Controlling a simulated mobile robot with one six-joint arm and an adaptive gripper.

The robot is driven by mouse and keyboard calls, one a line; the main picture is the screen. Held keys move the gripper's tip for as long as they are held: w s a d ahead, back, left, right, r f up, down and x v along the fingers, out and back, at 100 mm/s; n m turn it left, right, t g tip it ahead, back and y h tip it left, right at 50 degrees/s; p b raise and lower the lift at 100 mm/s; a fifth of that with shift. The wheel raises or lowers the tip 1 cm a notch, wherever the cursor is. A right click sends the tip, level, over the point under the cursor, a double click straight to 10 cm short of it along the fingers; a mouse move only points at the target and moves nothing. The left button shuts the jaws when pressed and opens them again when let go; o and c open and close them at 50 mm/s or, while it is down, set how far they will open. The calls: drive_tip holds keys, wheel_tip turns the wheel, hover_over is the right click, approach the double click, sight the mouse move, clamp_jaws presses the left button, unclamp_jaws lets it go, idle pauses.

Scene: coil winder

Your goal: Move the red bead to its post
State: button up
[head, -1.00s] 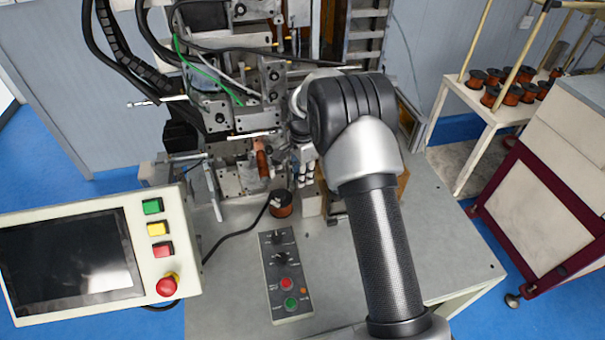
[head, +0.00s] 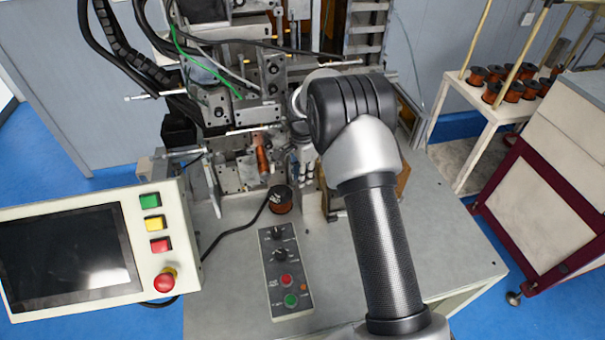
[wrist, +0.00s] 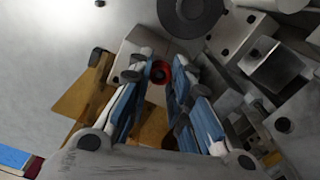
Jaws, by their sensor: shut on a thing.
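The red bead (wrist: 160,72) shows in the wrist view as a red ring with a dark centre, between the fingertips of my gripper (wrist: 159,75). The blue-sided fingers are closed on it. A pale block (wrist: 136,45) lies behind the bead in this view; I cannot tell whether they touch. In the head view my gripper (head: 306,178) points down beside the coil winder (head: 262,112), right of a copper-coloured roll (head: 263,160). The bead is hidden there by the gripper and arm. I cannot make out its post.
A button panel (head: 286,275) lies nearer on the grey table (head: 385,275). A screen console (head: 95,255) stands at left. The winder's metal blocks (wrist: 275,70) crowd the wrist view's right side.

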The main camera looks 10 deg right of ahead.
drive_tip(key=o, duration=0.7)
wheel_tip(320, 180, up, 12)
idle(0.4)
idle(0.5)
